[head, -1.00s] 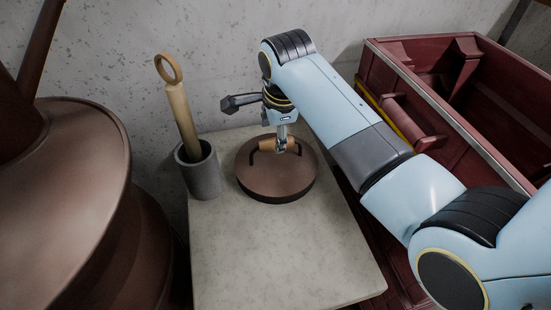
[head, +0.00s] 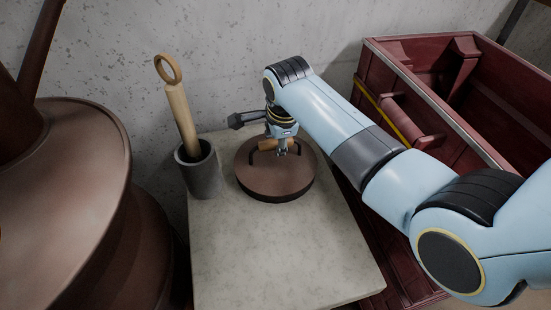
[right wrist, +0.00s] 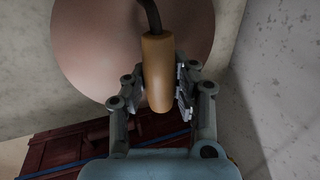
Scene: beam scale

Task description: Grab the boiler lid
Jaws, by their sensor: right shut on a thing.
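The boiler lid (head: 275,182) is a round, copper-brown disc lying on the pale stone slab, with a dark bracket and a wooden handle (head: 268,145) on top. My right gripper (head: 283,150) is at the handle from above and is shut on it. In the right wrist view the wooden handle (right wrist: 158,75) sits between the two fingers of the gripper (right wrist: 158,92), and the lid (right wrist: 95,45) fills the area behind. Part of the handle is hidden by the gripper in the head view. My left gripper is not in view.
A large copper boiler (head: 60,200) stands at the left. A grey cup (head: 200,172) with a wooden-handled tool (head: 181,115) stands left of the lid. A dark red crate (head: 430,125) is at the right. The slab's front (head: 280,260) is clear.

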